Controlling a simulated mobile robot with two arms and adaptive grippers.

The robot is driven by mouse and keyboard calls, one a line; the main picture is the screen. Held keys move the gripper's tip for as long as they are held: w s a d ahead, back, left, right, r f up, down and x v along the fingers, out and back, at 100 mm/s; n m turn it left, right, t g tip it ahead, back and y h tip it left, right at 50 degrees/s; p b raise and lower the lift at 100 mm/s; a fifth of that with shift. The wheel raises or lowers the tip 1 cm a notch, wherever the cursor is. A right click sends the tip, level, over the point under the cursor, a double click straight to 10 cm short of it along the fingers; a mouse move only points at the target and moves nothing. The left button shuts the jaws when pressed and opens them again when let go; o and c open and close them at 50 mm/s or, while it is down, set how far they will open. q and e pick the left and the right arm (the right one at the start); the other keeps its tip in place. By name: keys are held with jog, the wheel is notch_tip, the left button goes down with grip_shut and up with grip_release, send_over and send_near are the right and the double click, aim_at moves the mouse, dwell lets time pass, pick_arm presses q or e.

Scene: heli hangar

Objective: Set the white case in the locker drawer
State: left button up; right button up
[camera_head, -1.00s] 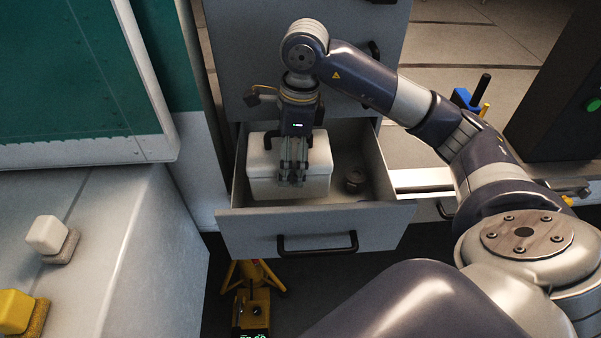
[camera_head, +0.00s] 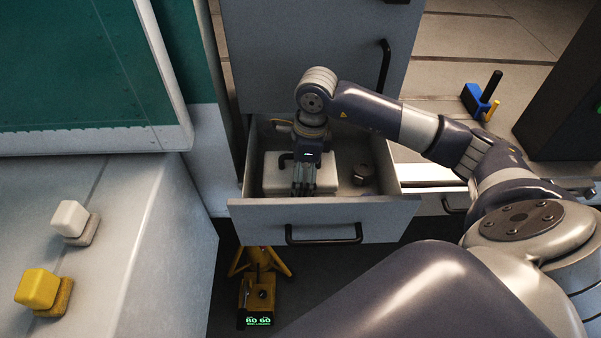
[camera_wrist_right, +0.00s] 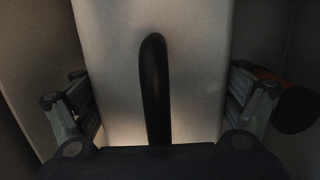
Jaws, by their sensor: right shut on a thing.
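The white case (camera_head: 325,178) is inside the open locker drawer (camera_head: 330,215), in its left part, with its top now low between the drawer walls. Whether its underside touches the drawer floor is hidden by the drawer front. My right gripper (camera_head: 304,187) reaches down over the case and is shut on it. In the right wrist view the case (camera_wrist_right: 110,50) fills the middle, with its black handle (camera_wrist_right: 155,85) between my fingers. The fingertips are hidden there. My left gripper is out of view.
A dark round object (camera_head: 362,174) lies in the drawer, right of the case. The locker front (camera_head: 310,50) rises behind. A grey bench with a white block (camera_head: 69,218) and a yellow block (camera_head: 37,288) stands left. A yellow device (camera_head: 258,295) is on the floor below.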

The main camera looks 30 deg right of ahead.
jog(key=shift+f, duration=0.15)
jog(key=o, duration=1.3)
jog(key=shift+r, duration=0.2)
jog(key=shift+w+r, duration=0.1)
jog(key=shift+r, duration=0.2)
jog(key=r+b, duration=0.1)
jog(key=r, duration=0.2)
jog(key=r+b, duration=0.1)
jog(key=r, duration=0.2)
jog(key=d+r+b, duration=0.1)
jog(key=r, duration=0.3)
jog(key=shift+s+r+b, duration=0.1)
jog(key=shift+s+b, duration=0.3)
jog(key=shift+s+d+r, duration=0.1)
jog(key=shift+r, duration=0.45)
